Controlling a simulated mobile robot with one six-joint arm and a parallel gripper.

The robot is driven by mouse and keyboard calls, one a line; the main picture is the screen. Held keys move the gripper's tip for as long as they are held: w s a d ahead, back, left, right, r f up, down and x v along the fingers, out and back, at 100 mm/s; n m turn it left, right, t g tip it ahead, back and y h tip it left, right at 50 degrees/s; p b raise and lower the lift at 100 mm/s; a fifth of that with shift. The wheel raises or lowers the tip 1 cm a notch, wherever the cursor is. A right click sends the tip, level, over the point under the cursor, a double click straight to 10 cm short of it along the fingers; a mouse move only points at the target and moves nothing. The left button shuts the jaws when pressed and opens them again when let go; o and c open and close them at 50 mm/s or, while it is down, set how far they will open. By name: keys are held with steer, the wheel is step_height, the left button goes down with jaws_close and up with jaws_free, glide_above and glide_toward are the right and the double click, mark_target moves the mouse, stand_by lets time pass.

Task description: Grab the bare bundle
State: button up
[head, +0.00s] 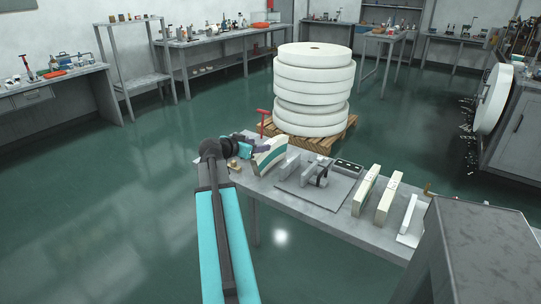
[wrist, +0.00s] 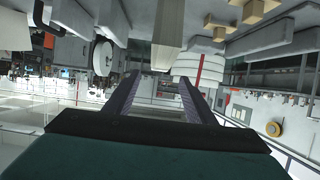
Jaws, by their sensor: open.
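My gripper (head: 268,142) is at the left end of the grey table in the head view, close to a pale upright bundle (head: 268,158) with a green stripe. From here I cannot tell whether they touch. Two more cream bundles, one (head: 366,190) and another (head: 388,202), stand upright further right on the table. Which bundle is the bare one is unclear. In the wrist view my gripper (wrist: 160,82) is open, its two purple fingers apart with nothing held between them. A pale block (wrist: 168,38) shows just beyond the fingertips, towards the top of the picture.
Grey fixture blocks on a plate (head: 340,192) and a small dark panel (head: 347,167) sit mid-table. A white angled piece (head: 408,222) stands at the right. White rolls (head: 313,90) are stacked on a wooden pallet (head: 345,128) behind. The green floor left of the table is clear.

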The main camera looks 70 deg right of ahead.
mark_target(270, 143)
steer(key=shift+p+x, duration=0.3)
steer(key=shift+x, duration=2.05)
steer(key=shift+d+f, duration=0.1)
steer(key=shift+p+x, duration=0.85)
steer(key=shift+x, duration=1.65)
steer(key=shift+f, duration=0.1)
steer(key=shift+c, duration=0.4)
jaws_close()
